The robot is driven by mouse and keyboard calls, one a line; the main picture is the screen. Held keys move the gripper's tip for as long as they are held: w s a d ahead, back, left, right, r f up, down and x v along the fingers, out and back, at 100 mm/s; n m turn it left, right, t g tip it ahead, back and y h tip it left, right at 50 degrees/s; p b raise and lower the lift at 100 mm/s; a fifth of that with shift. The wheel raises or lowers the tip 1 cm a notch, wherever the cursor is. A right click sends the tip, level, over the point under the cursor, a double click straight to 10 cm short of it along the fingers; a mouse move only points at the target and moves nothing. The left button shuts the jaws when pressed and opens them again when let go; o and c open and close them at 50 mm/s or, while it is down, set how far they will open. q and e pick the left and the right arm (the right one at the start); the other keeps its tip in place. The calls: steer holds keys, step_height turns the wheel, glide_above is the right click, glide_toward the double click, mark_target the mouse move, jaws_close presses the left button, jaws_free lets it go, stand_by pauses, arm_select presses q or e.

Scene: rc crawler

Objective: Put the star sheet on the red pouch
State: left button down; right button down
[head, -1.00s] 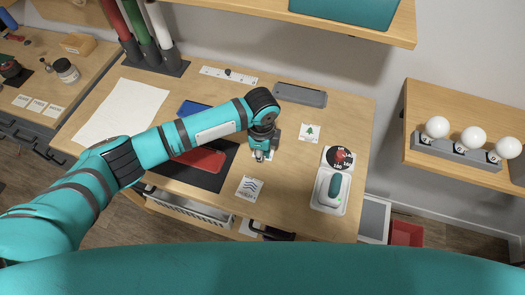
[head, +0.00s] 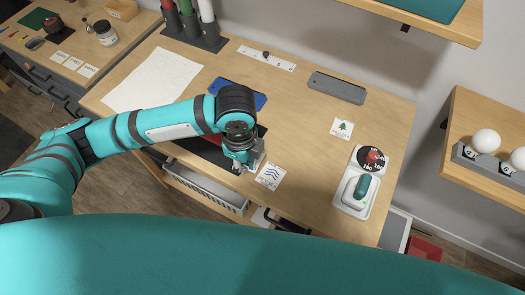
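The red pouch (head: 213,139) lies on a dark mat (head: 192,152) on the wooden table; my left arm covers most of it. My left gripper (head: 243,168) points down over the mat's right edge, just right of the red pouch and beside the wave sheet. A small pale patch shows at its fingers, but I cannot tell whether it is a sheet or part of the gripper. No star print is visible in the head view. My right gripper is not in view.
A wave sheet (head: 270,176) and a tree sheet (head: 342,128) lie on the table. A blue pouch (head: 225,88) is behind my arm. A white device with a green handle (head: 362,187) stands at the right.

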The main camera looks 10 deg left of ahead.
arm_select(q)
steer(key=s+a+r+b, duration=0.2)
steer(key=s+a, duration=0.1)
steer(key=s, duration=0.2)
steer(key=p, duration=0.2)
glide_above(211, 139)
steer(key=shift+s+d+f+m, duration=0.1)
steer(key=shift+s+d+m, duration=0.2)
steer(key=shift+s+m, duration=0.15)
steer(key=shift+w+a+f, duration=0.15)
steer(key=shift+w+a, duration=0.05)
steer(key=shift+w, duration=0.3)
step_height(211, 139, down, 3)
steer(key=shift+s+r+p, duration=0.1)
steer(key=shift+p, duration=0.4)
steer(key=shift+f, duration=0.35)
